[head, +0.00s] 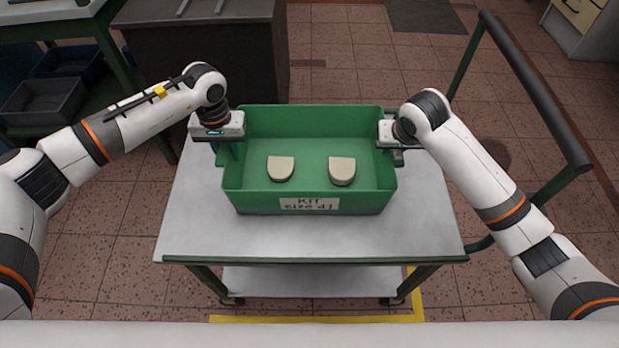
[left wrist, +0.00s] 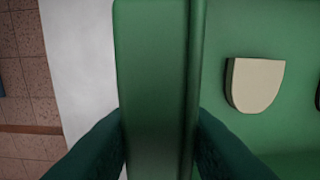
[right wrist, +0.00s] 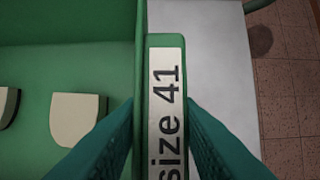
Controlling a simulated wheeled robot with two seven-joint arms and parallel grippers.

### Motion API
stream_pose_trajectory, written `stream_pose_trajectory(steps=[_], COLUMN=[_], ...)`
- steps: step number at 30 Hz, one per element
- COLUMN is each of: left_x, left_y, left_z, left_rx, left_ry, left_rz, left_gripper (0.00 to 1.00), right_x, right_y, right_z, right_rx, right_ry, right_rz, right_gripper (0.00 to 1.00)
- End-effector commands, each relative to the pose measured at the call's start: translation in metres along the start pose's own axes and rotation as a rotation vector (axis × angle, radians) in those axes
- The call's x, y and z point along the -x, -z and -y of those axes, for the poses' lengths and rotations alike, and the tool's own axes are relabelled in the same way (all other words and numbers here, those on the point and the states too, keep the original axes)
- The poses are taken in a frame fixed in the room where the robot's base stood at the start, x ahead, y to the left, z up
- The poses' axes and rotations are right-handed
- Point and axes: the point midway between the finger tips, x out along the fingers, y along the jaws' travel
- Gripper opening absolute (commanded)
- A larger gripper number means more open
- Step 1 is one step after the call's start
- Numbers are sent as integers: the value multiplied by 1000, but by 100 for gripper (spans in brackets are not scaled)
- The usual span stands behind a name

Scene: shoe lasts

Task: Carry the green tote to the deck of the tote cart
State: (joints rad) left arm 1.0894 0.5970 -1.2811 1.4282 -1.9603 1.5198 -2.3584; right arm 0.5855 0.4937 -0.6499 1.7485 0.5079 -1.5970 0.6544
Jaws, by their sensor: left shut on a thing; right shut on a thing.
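The green tote (head: 311,190) is at the middle of the tote cart's pale grey deck (head: 420,230), its label reading "Kit size 41" facing me. It looks level; I cannot tell whether its base touches the deck. Two cream rounded blocks (head: 281,168) (head: 342,170) lie inside it, apart. My left gripper (head: 229,148) is shut on the tote's left wall, whose rim fills the middle of the left wrist view (left wrist: 155,90). My right gripper (head: 396,152) is shut on the right wall, where a "size 41" label (right wrist: 165,110) shows between the fingers.
The cart's dark push handle (head: 540,90) stands at the right. A lower shelf (head: 310,281) is under the deck. A dark cabinet (head: 205,60) is behind left, and a green-framed bench with dark bins (head: 45,103) is at far left. Yellow floor lines (head: 310,319) run in front.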

Motion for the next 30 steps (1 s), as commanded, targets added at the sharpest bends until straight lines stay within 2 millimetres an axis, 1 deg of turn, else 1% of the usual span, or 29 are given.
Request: stream_pose_trajectory(steps=[1, 2, 3, 6, 15, 20, 26, 30], left_x=[-5, -6, -4, -4, -3, 5, 28, 51], left_y=[0, 0, 0, 0, 0, 0, 0, 0], left_z=[1, 1, 1, 1, 0, 0, 0, 0], left_rx=[-3, -3, -3, -2, -1, 0, 0, 0], left_ry=[0, 0, 0, 0, 0, 0, 0, 0], left_rz=[1, 1, 0, -1, 0, 0, 0, 0], left_gripper=[0, 0, 36, 52, 52, 52, 52, 52], right_x=[-4, -5, -3, -3, -3, 4, 26, 47], right_y=[2, 2, 1, 2, 2, -1, -11, -20], right_z=[-1, -1, -1, -2, -1, 0, 0, 0], right_rx=[3, 3, 3, 3, 1, 1, 0, 0], right_ry=[-3, -3, -2, -3, -1, -1, 0, 0], right_rz=[3, 3, 1, 0, -2, -1, 0, 0], right_gripper=[0, 0, 36, 51, 51, 51, 51, 51])
